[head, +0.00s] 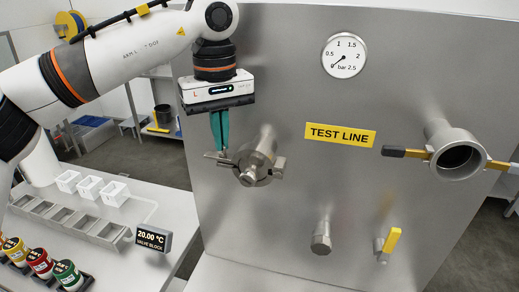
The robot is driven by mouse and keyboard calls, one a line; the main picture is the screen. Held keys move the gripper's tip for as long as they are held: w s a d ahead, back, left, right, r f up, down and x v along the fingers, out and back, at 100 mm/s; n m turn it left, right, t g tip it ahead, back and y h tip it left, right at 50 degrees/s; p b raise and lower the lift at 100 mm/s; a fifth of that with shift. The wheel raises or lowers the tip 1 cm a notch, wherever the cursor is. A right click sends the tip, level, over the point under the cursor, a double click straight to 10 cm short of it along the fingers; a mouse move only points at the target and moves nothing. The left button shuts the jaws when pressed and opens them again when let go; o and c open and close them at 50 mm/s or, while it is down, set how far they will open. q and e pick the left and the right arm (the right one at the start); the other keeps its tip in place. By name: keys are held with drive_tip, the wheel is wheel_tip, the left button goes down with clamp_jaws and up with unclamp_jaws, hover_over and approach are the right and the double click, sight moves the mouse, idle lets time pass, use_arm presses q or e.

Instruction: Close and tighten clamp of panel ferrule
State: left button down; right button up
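The panel ferrule (262,146) sticks out of the steel panel left of the TEST LINE label, with a metal clamp (250,177) around its end. A small wing-like part of the clamp (217,157) juts out to the left, and a lug shows on its right side. Whether the clamp is fully closed cannot be told. My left gripper (220,150) points down from above, its teal fingers close together, with the tips at or just above the left wing. Whether they grip it is too small to tell. My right gripper is not in view.
An open pipe port (458,157) with black-and-brass handles is at the right. A pressure gauge (344,56), a capped stub (321,238) and a yellow-handled valve (388,243) are also on the panel. A bench with white trays (91,188) and coloured jars stands at the lower left.

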use_arm(q)
drive_tip(key=shift+r+m+p, duration=0.1)
drive_tip(key=shift+m+p, duration=0.4)
drive_tip(key=shift+m, duration=0.6)
drive_tip(key=shift+m+p, duration=0.5)
drive_tip(key=shift+m, duration=0.8)
